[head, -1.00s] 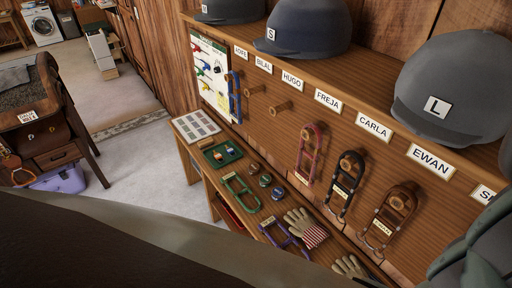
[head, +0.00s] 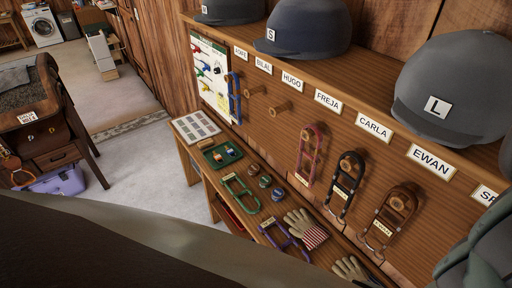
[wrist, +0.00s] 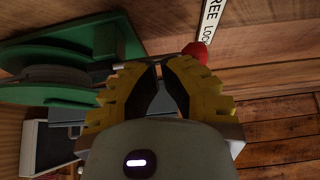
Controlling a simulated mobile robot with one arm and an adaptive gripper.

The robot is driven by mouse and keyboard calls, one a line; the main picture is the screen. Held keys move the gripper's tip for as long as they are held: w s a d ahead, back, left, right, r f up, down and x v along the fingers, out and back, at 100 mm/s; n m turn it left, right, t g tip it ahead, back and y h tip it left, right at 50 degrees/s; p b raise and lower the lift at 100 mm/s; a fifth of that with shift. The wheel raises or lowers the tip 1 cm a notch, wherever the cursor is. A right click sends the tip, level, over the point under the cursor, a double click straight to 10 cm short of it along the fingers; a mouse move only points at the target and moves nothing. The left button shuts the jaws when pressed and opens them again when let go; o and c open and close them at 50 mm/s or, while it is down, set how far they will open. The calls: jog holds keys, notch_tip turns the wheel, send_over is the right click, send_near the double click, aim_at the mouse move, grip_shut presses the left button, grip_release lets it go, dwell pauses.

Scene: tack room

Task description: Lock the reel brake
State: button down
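In the wrist view a green reel (wrist: 45,88) fills the left side, with a green upright plate (wrist: 108,42) beside it. A red knob (wrist: 196,52) sits just past the tip of the right finger, at the end of a thin dark bar. A white label (wrist: 211,18) above it reads "FREE" and part of "LOC". My gripper (wrist: 160,66) has yellow fingers with dark pads. Its tips come together just short of the bar, with nothing visible held between them; whether they touch the bar I cannot tell. Neither the reel nor my gripper can be made out in the head view.
In the head view a wooden bench (head: 207,172) along the wall holds a green tray (head: 211,160), halters and gloves (head: 305,229). Halters hang on wall pegs under name labels, below a helmet shelf (head: 375,83).

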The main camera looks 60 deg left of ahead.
jog(key=shift+d+f+b, duration=0.15)
jog(key=shift+f+b, duration=0.05)
jog(key=shift+b, duration=1)
jog(key=shift+r+m+b, duration=0.2)
jog(key=shift+m+b, duration=0.1)
jog(key=shift+b, duration=0.1)
jog(key=b, duration=0.3)
jog(key=shift+d+f+m+g+b, duration=0.1)
jog(key=shift+d+m+g+b, duration=0.2)
jog(key=shift+m, duration=0.1)
jog(key=shift+d+m+y+b, duration=0.15)
jog(key=shift+m+y+b, duration=0.15)
jog(key=shift+y+b, duration=0.35)
jog(key=shift+d+f+m+g+y+p, duration=0.15)
jog(key=shift+d+m+g+y+p, duration=0.1)
jog(key=shift+d+m+g+y, duration=0.5)
jog(key=shift+d+f+m+g+y+p, duration=0.1)
jog(key=shift+d+m+g+y+p, duration=0.3)
jog(key=shift+m, duration=0.65)
jog(key=shift+f, duration=0.1)
jog(key=shift+a, duration=0.1)
